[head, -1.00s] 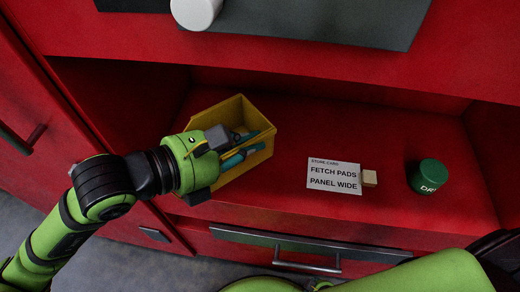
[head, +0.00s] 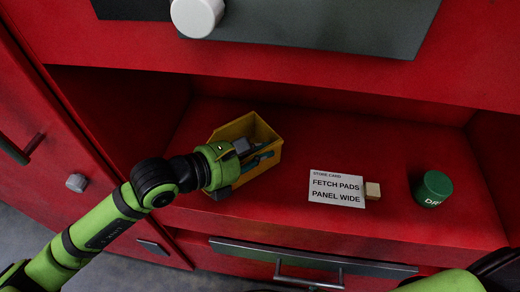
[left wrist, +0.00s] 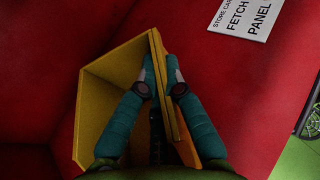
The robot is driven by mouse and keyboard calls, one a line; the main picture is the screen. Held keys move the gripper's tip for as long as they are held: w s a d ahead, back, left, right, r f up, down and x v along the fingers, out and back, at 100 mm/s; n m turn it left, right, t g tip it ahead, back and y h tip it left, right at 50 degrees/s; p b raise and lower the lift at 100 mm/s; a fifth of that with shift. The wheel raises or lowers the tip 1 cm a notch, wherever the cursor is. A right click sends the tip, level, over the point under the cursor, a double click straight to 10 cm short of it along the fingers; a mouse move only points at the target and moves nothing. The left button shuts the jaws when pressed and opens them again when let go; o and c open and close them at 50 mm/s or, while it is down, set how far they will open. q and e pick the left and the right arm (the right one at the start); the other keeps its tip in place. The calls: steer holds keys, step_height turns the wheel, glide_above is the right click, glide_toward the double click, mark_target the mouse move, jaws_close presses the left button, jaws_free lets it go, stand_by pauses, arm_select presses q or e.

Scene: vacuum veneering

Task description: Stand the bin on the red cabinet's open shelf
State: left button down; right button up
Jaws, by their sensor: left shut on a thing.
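The yellow bin (head: 232,129) is inside the red cabinet's open shelf (head: 300,150), left of the middle. Its open top shows in the left wrist view (left wrist: 105,85). My left gripper (head: 262,157) is shut on a wall of the bin, one finger inside and one outside, as the left wrist view (left wrist: 162,88) shows. The bin looks roughly upright. I cannot tell whether its base touches the shelf board, as the gripper hides part of it. My right gripper is not in view.
The shelf between bin and card is clear. A white cylinder (head: 197,16) is above, and a drawer handle (head: 305,275) below.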

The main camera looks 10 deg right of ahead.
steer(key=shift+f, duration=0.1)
arm_select(q)
steer(key=c, duration=1.4)
jaws_free()
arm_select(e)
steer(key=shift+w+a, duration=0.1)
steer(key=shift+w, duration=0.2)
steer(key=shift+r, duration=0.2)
arm_select(q)
steer(key=shift+a+r, duration=0.1)
steer(key=shift+a, duration=0.05)
steer(key=shift+p+v, duration=0.3)
steer(key=shift+v, duration=5.6)
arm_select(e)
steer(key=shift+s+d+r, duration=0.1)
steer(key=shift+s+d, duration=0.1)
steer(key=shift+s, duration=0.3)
